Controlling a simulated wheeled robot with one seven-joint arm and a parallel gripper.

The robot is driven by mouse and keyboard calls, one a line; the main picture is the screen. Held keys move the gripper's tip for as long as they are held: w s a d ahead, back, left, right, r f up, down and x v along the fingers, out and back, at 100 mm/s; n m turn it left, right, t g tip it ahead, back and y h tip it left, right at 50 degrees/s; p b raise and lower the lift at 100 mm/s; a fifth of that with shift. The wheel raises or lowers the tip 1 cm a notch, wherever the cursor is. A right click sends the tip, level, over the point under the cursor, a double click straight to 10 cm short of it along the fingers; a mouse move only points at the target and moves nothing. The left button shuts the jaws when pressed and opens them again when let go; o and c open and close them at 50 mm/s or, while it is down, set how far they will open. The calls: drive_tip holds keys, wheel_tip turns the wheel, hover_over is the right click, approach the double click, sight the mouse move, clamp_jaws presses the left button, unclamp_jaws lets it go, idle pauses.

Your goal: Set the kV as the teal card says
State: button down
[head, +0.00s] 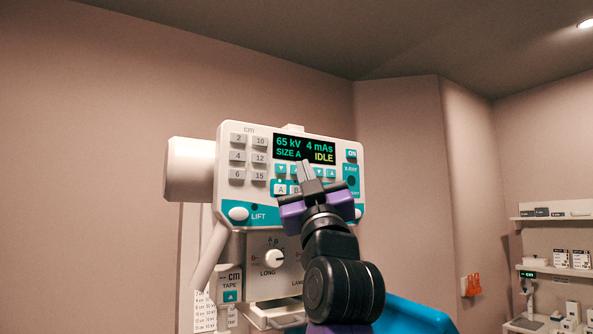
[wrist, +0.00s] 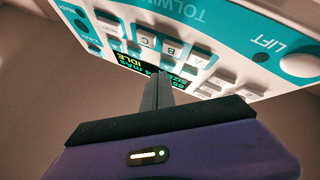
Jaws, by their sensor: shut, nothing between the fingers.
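The white control panel (head: 240,185) faces me in the head view. Its display (head: 289,146) reads 65 kV, 4 mAs, SIZE A, IDLE. Below it is a row of small teal arrow buttons (head: 281,170); my gripper hides part of the row. My gripper (head: 305,164) is shut and empty, its fingertips in front of the row just under the display. In the wrist view the fingertips (wrist: 158,80) point at the panel (wrist: 225,50) near the display (wrist: 150,68); I cannot tell whether they touch it. I cannot make out a teal card with readable writing.
Grey cm buttons (head: 238,156) are at the panel's left. A LIFT button (head: 239,214) and a LONG knob (head: 274,258) are lower down. A printed chart (head: 203,312) hangs below left. A blue surface (head: 415,317) is at lower right. Shelves (head: 555,217) are at far right.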

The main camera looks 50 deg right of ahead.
drive_tip(key=shift+w+d, duration=0.1)
drive_tip(key=shift+w, duration=0.25)
idle(0.5)
idle(0.3)
drive_tip(key=shift+s+a, duration=0.2)
drive_tip(key=shift+s, duration=0.55)
drive_tip(key=shift+s+a+p, duration=0.1)
drive_tip(key=shift+s+a, duration=0.15)
drive_tip(key=shift+s, duration=0.55)
drive_tip(key=shift+s+a+p, duration=0.15)
drive_tip(key=shift+s+a, duration=0.1)
drive_tip(key=shift+s, duration=0.55)
drive_tip(key=shift+s+a+p, duration=0.1)
drive_tip(key=shift+s+a, duration=0.15)
drive_tip(key=shift+s, duration=0.55)
